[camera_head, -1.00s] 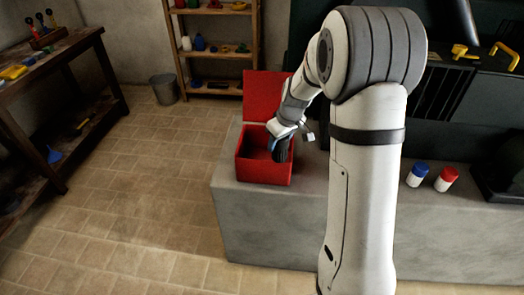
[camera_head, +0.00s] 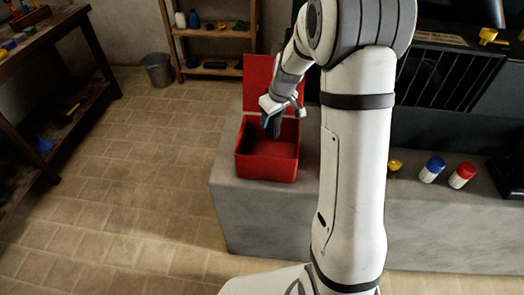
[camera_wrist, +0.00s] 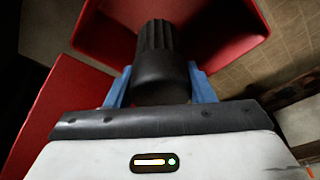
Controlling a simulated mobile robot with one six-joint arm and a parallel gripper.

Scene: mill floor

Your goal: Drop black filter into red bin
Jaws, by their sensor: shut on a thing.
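The black filter (camera_wrist: 158,62) is a ribbed dark cylinder held between the blue fingers of my gripper (camera_wrist: 160,88) in the wrist view. In the head view my gripper (camera_head: 272,122) is over the back part of the red bin (camera_head: 266,167), and the filter (camera_head: 275,128) hangs below it at about rim height. The bin is an open box with its lid (camera_head: 258,82) raised at the back. In the wrist view the red bin (camera_wrist: 240,22) lies beyond the filter. I cannot tell exactly how far the filter's lower end reaches into the bin.
The bin stands on the left end of a grey block (camera_head: 265,215). A blue-capped bottle (camera_head: 431,170), a red-capped bottle (camera_head: 462,175) and a yellow item (camera_head: 394,165) stand to the right. A bucket (camera_head: 158,70), shelf (camera_head: 207,35) and workbench (camera_head: 45,50) are further off.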

